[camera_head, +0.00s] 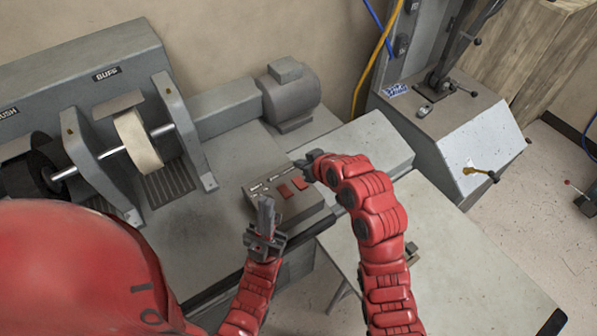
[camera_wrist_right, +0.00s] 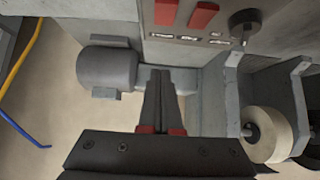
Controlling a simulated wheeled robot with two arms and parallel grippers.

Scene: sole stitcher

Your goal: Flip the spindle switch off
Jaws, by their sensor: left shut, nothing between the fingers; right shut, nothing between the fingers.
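A grey control box (camera_head: 285,205) on the machine bench carries two red rocker switches (camera_head: 285,191), with small labels too small to read. I cannot tell which one is the spindle switch, nor its position. The red switches also show at the top of the right wrist view (camera_wrist_right: 203,15), beside a dark knob (camera_wrist_right: 244,22). My left gripper (camera_head: 267,208) is shut and empty, pointing up at the box's front left. My right gripper (camera_head: 303,163) is shut and empty near the box's far right edge; its closed fingers show in the right wrist view (camera_wrist_right: 158,85), apart from the switches.
A buffing wheel (camera_head: 138,140) on a shaft stands at the left, with a dark wheel beyond it. A grey motor (camera_head: 290,92) sits behind the box. A grey machine (camera_head: 450,130) with levers stands at the right. A pale table (camera_head: 470,260) lies at front right.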

